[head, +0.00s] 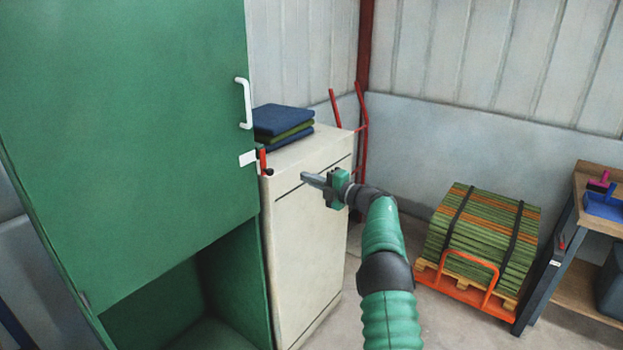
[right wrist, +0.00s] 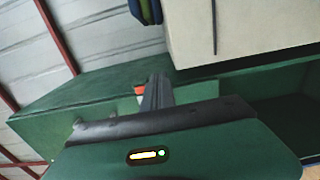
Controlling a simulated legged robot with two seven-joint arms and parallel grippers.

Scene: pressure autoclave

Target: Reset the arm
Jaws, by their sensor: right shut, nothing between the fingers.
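My right gripper (head: 314,181) is shut and empty. In the head view it is held out in front of the cream cabinet (head: 310,240), pointing left toward the green cabinet (head: 130,110). In the right wrist view its closed fingers (right wrist: 157,92) point toward the green cabinet (right wrist: 80,95), with a small red part showing beside them. The green cabinet has a white handle (head: 245,104) and a red-handled latch (head: 264,161) at the right edge of its upper door. My left gripper is in neither view.
Folded blue and green cloths (head: 283,122) lie on the cream cabinet. An orange pallet cart (head: 463,289) with strapped green boards (head: 480,236) stands on the floor at the right, beside a workbench (head: 590,172). Some floor between my arm and the cart is clear.

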